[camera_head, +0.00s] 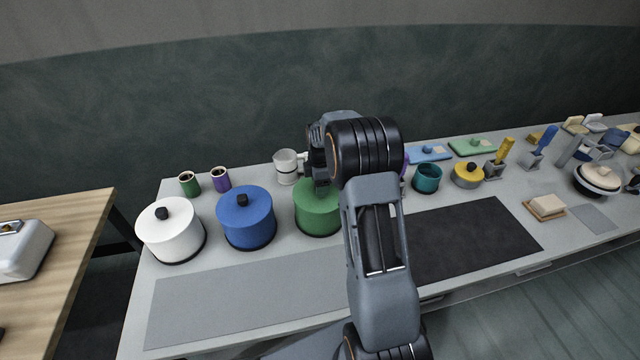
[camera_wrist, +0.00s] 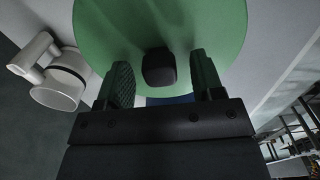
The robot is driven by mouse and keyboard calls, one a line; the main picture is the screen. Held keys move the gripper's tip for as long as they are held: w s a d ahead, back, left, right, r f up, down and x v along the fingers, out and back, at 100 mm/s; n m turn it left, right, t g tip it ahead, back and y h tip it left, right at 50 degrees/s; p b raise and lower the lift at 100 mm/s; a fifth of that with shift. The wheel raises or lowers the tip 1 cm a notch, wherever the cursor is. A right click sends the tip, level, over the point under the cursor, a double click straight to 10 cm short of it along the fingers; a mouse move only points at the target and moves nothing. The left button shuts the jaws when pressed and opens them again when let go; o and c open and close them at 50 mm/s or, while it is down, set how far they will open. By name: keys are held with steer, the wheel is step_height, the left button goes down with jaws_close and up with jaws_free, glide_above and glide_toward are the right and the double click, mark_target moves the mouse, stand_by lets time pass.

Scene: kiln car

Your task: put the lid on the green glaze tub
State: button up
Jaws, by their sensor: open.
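The green glaze tub (camera_head: 317,218) stands in the back row of the table, right of the blue tub, partly hidden by my arm. Its green lid (camera_wrist: 105,25) fills the top of the wrist view and appears to sit level on the tub; the seam is not clear. The lid's black knob (camera_wrist: 159,67) is between my fingers. My gripper (camera_wrist: 163,76) is open, with a finger on each side of the knob and a visible gap to each. In the head view my gripper (camera_head: 321,183) is just above the lid.
A blue tub (camera_head: 246,220) and a white tub (camera_head: 170,232), both lidded, stand to the left. A white mug (camera_head: 286,167) stands close behind the green tub. A teal cup (camera_head: 427,178) and a yellow pot (camera_head: 467,177) are to the right. The grey mat (camera_head: 240,300) in front is clear.

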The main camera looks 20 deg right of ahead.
steer(key=shift+r+p, duration=2.45)
steer(key=shift+r, duration=1.45)
step_height(320, 180, up, 14)
steer(key=b, duration=0.2)
steer(key=s+a+m+t, duration=0.1)
steer(key=s+a+m, duration=0.2)
steer(key=s+m, duration=0.2)
steer(key=s+a+f+m+t, duration=0.1)
steer(key=s+a+m, duration=0.3)
steer(key=s, duration=0.7)
steer(key=s+a+f+m+t, duration=0.1)
steer(key=s+a+m+t, duration=0.1)
steer(key=s+a+m, duration=0.2)
steer(key=shift+s+m+t, duration=0.4)
steer(key=shift+s+m, duration=1.1)
steer(key=shift+s, duration=0.95)
steer(key=shift+a, duration=0.1)
